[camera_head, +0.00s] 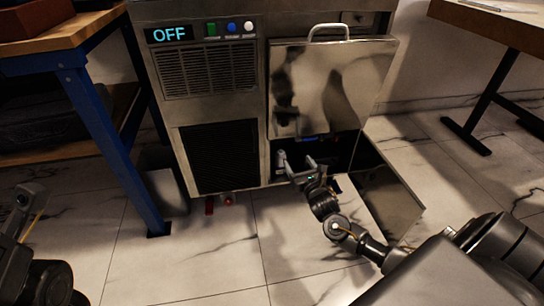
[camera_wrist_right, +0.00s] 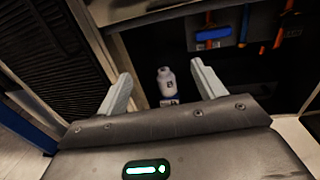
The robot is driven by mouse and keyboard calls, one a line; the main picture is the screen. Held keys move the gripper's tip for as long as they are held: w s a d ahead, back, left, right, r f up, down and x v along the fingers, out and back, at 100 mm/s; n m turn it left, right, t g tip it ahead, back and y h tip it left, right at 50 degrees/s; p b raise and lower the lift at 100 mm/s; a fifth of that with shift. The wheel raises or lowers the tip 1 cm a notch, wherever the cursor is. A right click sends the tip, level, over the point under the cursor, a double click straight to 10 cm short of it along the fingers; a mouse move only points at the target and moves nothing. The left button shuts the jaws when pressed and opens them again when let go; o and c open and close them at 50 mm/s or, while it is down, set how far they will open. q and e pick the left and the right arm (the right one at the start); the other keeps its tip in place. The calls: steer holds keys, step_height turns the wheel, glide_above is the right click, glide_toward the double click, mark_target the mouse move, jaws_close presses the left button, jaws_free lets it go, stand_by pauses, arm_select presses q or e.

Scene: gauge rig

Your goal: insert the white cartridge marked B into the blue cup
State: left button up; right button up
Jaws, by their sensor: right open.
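A small white cartridge (camera_wrist_right: 166,80) stands in the open lower bay in the right wrist view. It has a dark mark, too small to read. My right gripper (camera_wrist_right: 161,70) is open, with the cartridge showing between its fingers and not clamped. The cartridge's lower end is partly hidden by the gripper body. In the head view my right gripper (camera_head: 296,162) is at the opening of the bay. A blue piece (camera_wrist_right: 213,34) shows on the bay's back wall; I cannot tell whether it is the blue cup.
The metal machine (camera_head: 215,115) has a raised panel (camera_head: 335,80) above the bay and an open lower door (camera_head: 388,195) at its right. Orange-handled items (camera_wrist_right: 279,38) are in the bay. A blue-legged bench (camera_head: 105,140) stands at left.

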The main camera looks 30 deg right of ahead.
steer(key=a+r+n+y+p, duration=0.4)
steer(key=a+r+n+y, duration=0.2)
steer(key=a+r+y, duration=0.3)
steer(key=shift+s+a+r+g+y, duration=0.2)
steer(key=shift+a+r+g+y, duration=0.1)
steer(key=shift+a+r, duration=1.25)
steer(key=shift+a+f, duration=0.1)
steer(key=shift+f, duration=0.1)
